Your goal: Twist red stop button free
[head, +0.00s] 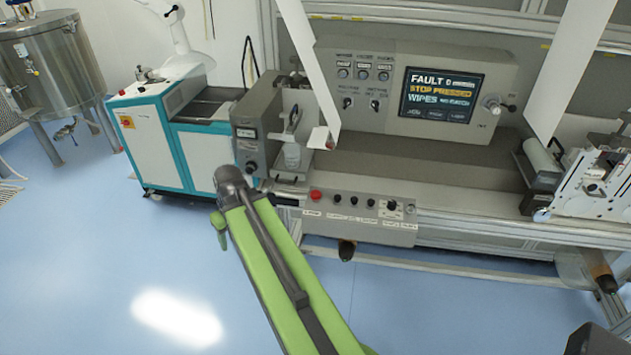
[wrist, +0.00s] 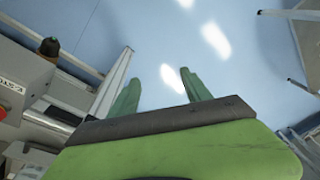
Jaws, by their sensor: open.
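The red stop button (head: 315,195) is a small round red knob at the left end of the grey control panel (head: 365,232) in the head view. A red piece (wrist: 3,112) at the far left edge of the wrist view looks like the same button, cut off by the frame. My gripper (wrist: 157,75) is open in the wrist view, its two green fingers apart with only blue floor showing between them. The button is left of the fingers there and not between them. In the head view my green arm reaches up beside the panel's left end, and I cannot make out the fingers.
Several black knobs (head: 354,200) sit in a row right of the button. A grey box with a gauge (head: 248,135) stands above and left. A screen (head: 440,94) reads FAULT and STOP. A teal-and-white cabinet (head: 160,145) stands left. The blue floor in front is clear.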

